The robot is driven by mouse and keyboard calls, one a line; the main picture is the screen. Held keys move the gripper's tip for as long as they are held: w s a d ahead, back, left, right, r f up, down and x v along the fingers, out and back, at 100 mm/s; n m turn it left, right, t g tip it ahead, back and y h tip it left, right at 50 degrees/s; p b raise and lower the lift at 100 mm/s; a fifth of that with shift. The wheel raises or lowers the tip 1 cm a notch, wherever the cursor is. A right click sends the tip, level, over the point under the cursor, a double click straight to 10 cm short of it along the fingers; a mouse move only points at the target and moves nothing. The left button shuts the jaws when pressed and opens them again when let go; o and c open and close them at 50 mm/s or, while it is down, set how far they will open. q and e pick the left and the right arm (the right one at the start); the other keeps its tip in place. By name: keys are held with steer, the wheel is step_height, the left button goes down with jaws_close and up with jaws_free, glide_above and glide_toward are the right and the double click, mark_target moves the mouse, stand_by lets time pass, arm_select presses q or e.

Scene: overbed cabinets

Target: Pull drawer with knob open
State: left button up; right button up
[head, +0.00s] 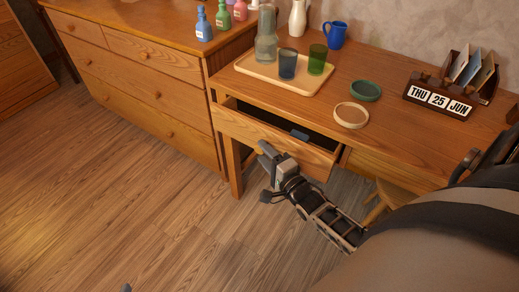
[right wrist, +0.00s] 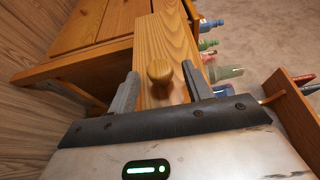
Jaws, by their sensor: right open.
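The desk drawer (head: 235,127) stands partly open, with a dark gap showing behind its wooden front. Its round wooden knob (right wrist: 159,72) shows in the right wrist view and is hidden behind my gripper in the head view. My right gripper (head: 268,152) is at the drawer front. In the right wrist view its open fingers (right wrist: 160,88) stand one on either side of the knob, with gaps visible between them and it.
The desk (head: 390,75) carries a tray (head: 250,66) with a carafe and two cups, a blue mug (head: 337,36), two round dishes and a calendar block (head: 438,100). A dresser (head: 150,75) stands left. A stool (head: 385,195) is right of my gripper. The floor at left is clear.

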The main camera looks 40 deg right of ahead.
steer(key=shift+w, duration=1.45)
steer(key=shift+c, duration=0.3)
